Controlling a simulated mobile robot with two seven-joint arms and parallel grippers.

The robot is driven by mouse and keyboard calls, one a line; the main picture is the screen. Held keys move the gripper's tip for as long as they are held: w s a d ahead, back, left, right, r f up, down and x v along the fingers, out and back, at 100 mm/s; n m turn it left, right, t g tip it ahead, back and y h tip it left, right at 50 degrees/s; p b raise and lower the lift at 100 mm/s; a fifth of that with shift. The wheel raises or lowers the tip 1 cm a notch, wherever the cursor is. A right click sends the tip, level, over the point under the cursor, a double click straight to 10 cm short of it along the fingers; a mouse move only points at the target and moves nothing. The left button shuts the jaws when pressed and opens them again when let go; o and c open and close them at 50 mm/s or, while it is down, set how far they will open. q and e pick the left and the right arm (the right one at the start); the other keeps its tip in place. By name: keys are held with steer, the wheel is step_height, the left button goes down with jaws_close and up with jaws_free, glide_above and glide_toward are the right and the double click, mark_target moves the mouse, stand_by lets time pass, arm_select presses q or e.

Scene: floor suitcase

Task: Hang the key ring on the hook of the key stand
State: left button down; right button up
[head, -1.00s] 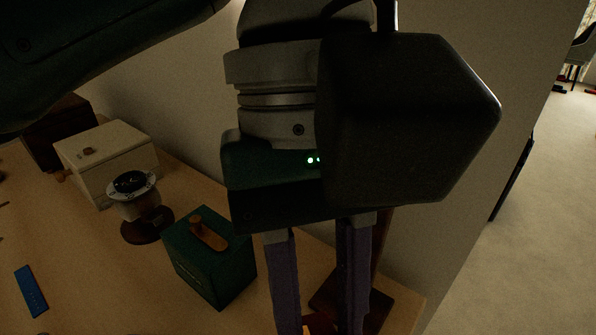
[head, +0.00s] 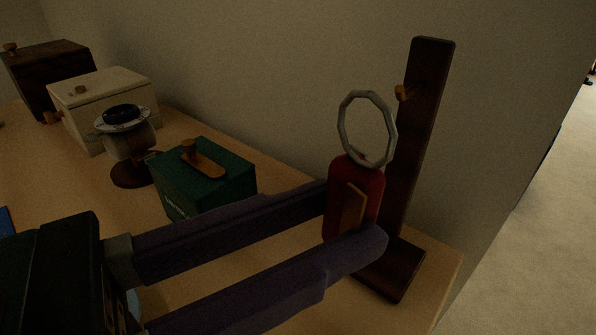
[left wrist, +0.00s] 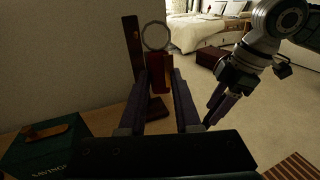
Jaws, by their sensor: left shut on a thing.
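The key ring has a pale grey ring (head: 342,128) standing up from a red fob (head: 352,177) with a tan patch. My left gripper (head: 350,216) is shut on the fob, its purple fingers coming from the lower left. The dark wooden key stand (head: 424,120) stands behind, upright on a square base. Its small brown hook (head: 402,92) shows just right of the ring's top, seemingly apart from it; the depth gap is unclear. My right gripper (left wrist: 222,103) hangs at the right there.
A green box (head: 235,183) stands left of the stand. A watch on a round holder (head: 130,172), a cream box (head: 135,85) and a dark wooden box (head: 65,60) stand farther back along the wall. The table's right edge lies just beyond the stand's base.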

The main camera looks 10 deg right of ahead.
arm_select(q)
steer(key=shift+w+a+f+n+t, duration=0.15)
steer(key=shift+w+a+n+t, duration=0.25)
steer(key=shift+t, duration=0.3)
steer(key=shift+d, duration=0.1)
steer(key=shift+w+d+f+b, duration=0.15)
steer(key=shift+w+d+f, duration=0.1)
steer(key=shift+w+d, duration=0.8)
steer(key=shift+w+d+f+b, duration=0.25)
steer(key=shift+w+d, duration=0.55)
steer(key=shift+d, duration=0.45)
steer(key=shift+w+d+f+b, duration=0.1)
steer(key=shift+w+d+f, duration=0.2)
steer(key=shift+w+d, duration=0.75)
steer(key=shift+s+d, duration=0.1)
steer(key=shift+s, duration=0.05)
steer(key=c, duration=0.5)
jaws_free()
steer(key=shift+c, duration=0.2)
